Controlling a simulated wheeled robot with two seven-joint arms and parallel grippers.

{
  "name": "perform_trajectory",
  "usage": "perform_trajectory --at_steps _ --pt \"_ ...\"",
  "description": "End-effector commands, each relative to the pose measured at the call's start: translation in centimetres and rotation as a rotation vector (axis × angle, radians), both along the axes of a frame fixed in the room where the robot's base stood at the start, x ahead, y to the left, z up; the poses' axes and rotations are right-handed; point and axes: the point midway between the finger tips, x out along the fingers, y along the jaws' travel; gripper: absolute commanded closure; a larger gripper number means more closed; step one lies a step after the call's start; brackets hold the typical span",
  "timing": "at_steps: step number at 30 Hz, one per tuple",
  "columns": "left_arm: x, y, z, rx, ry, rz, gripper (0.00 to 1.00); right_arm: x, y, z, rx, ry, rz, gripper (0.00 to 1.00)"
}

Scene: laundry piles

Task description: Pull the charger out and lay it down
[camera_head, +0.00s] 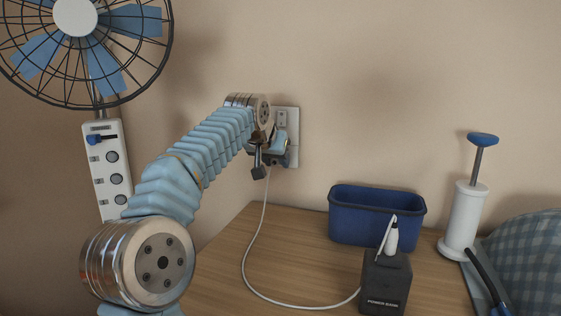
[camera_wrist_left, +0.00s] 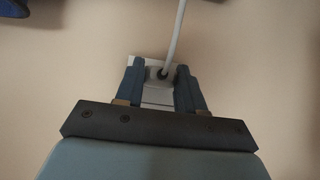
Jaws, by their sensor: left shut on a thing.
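The charger (camera_wrist_left: 157,95) is a light block with a white cable (camera_wrist_left: 175,40) running out of it. It is at the wall outlet (camera_head: 292,122), a white plate above the table. My left gripper (camera_wrist_left: 160,82) is shut on the charger, one dark blue finger on each side of it. In the head view my left gripper (camera_head: 275,148) is in front of the outlet and hides most of the charger. I cannot tell whether the charger's pins are in the outlet. My right gripper is not in view.
A wooden table (camera_head: 225,270) stands below the outlet, with bare room at its left. On it are a blue bin (camera_head: 375,215), a dark box (camera_head: 386,280) joined to the cable, and a white pump (camera_head: 463,220). A fan (camera_head: 85,45) stands left.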

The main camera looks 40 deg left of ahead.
Motion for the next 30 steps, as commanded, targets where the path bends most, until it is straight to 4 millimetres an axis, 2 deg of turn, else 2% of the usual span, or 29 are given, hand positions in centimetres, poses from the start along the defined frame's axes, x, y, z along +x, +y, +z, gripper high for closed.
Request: perform_trajectory --at_steps 21,30 --pt "-3.2 -1.0 -0.1 0.001 0.0 -0.001 1.0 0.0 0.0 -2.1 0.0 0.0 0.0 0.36" --pt "-3.5 -1.1 0.0 0.0 0.001 -0.001 1.0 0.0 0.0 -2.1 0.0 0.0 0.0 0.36"
